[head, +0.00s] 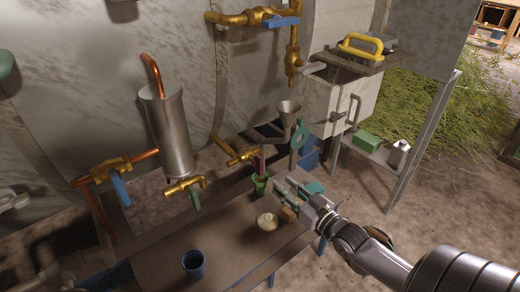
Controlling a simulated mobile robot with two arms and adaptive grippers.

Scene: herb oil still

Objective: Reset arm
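My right gripper (283,196) reaches in from the lower right on a jointed silver arm. It is over the right part of the brown table (225,228), beside a green cup (260,185) and a round pale bowl (267,221). A small tan block (288,214) shows right beside the gripper's fingers. I cannot tell whether the fingers touch it or how far apart they are. My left gripper cannot be made out in this view.
A blue cup (193,264) stands at the table's front. Behind are a steel cylinder (168,130), brass valves (107,170) and a funnel (288,112). At right, a metal stand holds a green box (367,141) and a grey container (398,153). The table's middle is clear.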

